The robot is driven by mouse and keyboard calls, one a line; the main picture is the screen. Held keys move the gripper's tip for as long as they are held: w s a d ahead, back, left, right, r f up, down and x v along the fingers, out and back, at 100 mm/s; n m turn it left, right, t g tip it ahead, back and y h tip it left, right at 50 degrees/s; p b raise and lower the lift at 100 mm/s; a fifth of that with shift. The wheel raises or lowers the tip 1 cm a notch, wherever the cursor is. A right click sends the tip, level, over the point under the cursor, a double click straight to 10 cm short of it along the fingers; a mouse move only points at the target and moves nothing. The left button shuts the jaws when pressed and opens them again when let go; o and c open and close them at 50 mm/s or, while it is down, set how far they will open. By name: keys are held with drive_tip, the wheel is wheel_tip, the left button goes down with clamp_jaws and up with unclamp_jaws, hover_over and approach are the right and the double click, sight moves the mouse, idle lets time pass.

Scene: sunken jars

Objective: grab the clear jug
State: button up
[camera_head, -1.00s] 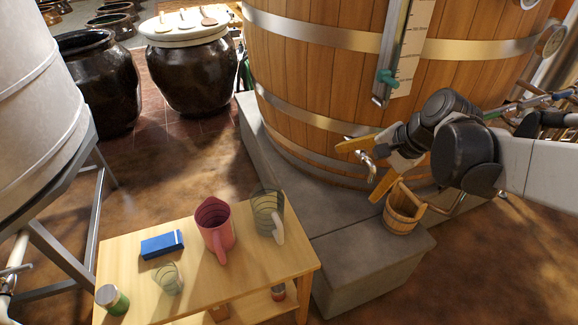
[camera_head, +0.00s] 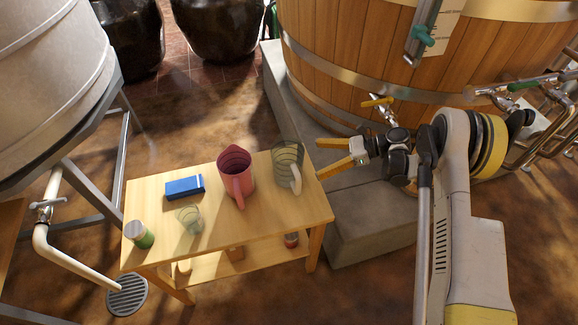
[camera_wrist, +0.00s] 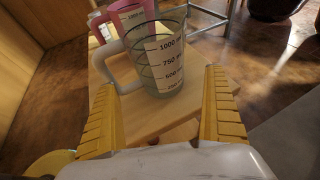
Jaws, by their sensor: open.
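The clear jug (camera_head: 287,165) stands upright at the right end of the small wooden table, its white handle on its right side in the head view. My gripper (camera_head: 318,160) is open, just right of the jug and apart from it, with its two yellow fingers pointing left toward it. In the wrist view the clear jug (camera_wrist: 165,68) shows ahead between the fingers of my gripper (camera_wrist: 160,105), with dark volume marks facing me and the white handle on the left. Nothing is between the fingertips.
A pink jug (camera_head: 235,175) stands beside the clear jug. A blue box (camera_head: 185,187), a small glass (camera_head: 190,219) and a green jar (camera_head: 139,234) stand further left on the table (camera_head: 170,255). A stone plinth (camera_head: 372,222) and a big wooden vat (camera_head: 350,60) lie to the right and behind.

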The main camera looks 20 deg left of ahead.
sight(290, 169)
drive_tip(key=b+x, duration=0.4)
drive_tip(key=x, duration=0.6)
drive_tip(key=shift+s+a+f+b, duration=0.2)
drive_tip(key=shift+a+b, duration=0.05)
drive_tip(key=shift+b, duration=0.05)
drive_tip(key=shift+r, duration=0.1)
drive_tip(key=c, duration=1.2)
drive_tip(key=shift+o, duration=0.2)
